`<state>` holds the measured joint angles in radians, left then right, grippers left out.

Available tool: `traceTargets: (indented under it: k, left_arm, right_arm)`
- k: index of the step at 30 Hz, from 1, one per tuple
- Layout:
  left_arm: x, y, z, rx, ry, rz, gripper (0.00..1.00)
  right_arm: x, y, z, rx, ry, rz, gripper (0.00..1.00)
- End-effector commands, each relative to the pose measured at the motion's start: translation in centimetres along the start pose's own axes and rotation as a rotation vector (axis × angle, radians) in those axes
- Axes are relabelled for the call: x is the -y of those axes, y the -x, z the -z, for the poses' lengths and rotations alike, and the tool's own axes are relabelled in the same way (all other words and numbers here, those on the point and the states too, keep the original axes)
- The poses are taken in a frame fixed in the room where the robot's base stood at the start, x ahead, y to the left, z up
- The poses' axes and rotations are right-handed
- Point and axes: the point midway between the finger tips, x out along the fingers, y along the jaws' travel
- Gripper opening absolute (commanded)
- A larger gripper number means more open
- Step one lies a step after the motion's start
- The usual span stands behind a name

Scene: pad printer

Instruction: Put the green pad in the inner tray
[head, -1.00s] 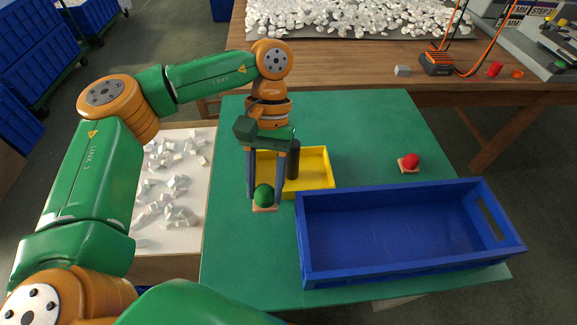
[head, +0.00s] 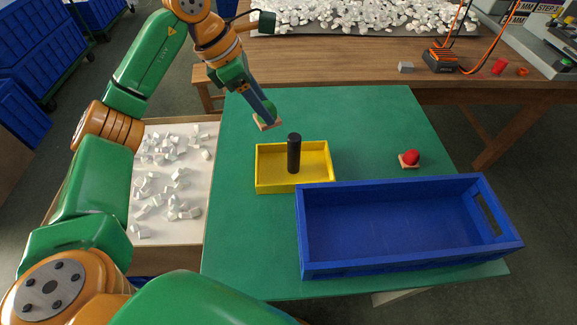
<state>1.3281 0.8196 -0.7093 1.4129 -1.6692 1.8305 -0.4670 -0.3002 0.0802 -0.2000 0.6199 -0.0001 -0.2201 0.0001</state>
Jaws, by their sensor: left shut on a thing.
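My left gripper (head: 266,118) is shut on the green pad and holds it above the far left part of the green table. The pad's pale wooden base (head: 268,125) shows at the fingertips; its green part is mostly hidden by the gripper. A small yellow tray (head: 295,186) stands on the table, nearer than the gripper and slightly right of it. A large blue tray (head: 400,265) stands at the front right and looks empty. The pictures do not show which is called inner. My right gripper is not in view.
A black upright cylinder (head: 294,153) stands in the yellow tray. A red pad (head: 411,158) on a wooden base sits behind the blue tray. A white board (head: 170,190) with small pale pieces lies left of the table. The green table's (head: 350,110) far part is clear.

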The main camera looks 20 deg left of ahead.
Motion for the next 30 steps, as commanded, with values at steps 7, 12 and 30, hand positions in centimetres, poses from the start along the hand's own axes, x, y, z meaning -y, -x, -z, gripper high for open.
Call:
traceTargets:
  k: [7, 12, 30]
  left_arm:
    - [0.1, -6.7, 3.1, -0.005, 0.007, 0.004, 0.0]
    - [0.1, -10.3, 4.7, -0.003, 0.005, 0.004, 0.0]
    - [0.1, -15.7, 7.0, -0.001, 0.002, 0.0, 0.0]
  right_arm:
    - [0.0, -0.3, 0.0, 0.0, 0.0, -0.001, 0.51]
    - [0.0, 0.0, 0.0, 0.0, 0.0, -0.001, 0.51]
    - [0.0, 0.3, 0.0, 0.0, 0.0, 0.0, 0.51]
